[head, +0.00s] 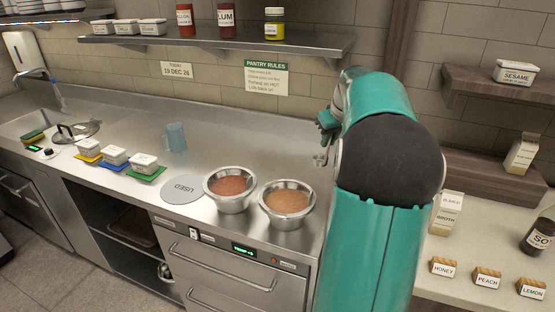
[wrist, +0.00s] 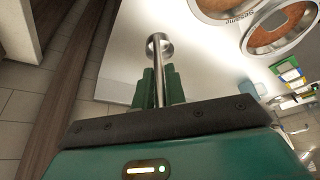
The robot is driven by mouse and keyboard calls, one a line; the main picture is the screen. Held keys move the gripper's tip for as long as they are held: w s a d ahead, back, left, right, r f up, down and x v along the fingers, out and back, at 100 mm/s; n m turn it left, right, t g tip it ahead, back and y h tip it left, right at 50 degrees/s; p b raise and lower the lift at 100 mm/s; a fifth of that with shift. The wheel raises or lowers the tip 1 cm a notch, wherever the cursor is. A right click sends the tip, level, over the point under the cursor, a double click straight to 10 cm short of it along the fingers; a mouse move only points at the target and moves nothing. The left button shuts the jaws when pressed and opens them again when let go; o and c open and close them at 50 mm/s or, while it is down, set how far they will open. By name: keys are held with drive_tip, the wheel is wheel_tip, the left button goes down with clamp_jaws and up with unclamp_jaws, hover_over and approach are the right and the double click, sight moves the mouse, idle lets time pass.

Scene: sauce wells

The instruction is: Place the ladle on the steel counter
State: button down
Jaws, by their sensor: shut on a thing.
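My gripper (head: 327,122) is over the right part of the steel counter (head: 245,148), partly hidden by my teal arm. In the wrist view my gripper (wrist: 160,88) is shut on the ladle (wrist: 159,68). The ladle's steel handle runs out from between the fingers to a small round bowl that overlaps the bright counter top (wrist: 205,62). In the head view only a small bit of the ladle (head: 320,159) shows below the fingers. I cannot tell whether it touches the counter.
Two steel wells of sauce (head: 231,187) (head: 288,203) sit at the counter's front. A disc marked USED (head: 182,190) lies left of them. A blue cup (head: 176,137), tubs on coloured mats (head: 115,156) and a lid (head: 76,131) stand farther left. Bare counter lies behind the wells.

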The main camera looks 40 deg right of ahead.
drive_tip(key=w+d+f, duration=0.1)
drive_tip(key=w+f, duration=1.1)
drive_tip(key=w, duration=0.1)
drive_tip(key=shift+f, duration=0.3)
drive_tip(key=shift+s+f, duration=0.1)
drive_tip(key=c, duration=1.5)
unclamp_jaws()
drive_tip(key=shift+o, duration=0.2)
drive_tip(key=v, duration=1.2)
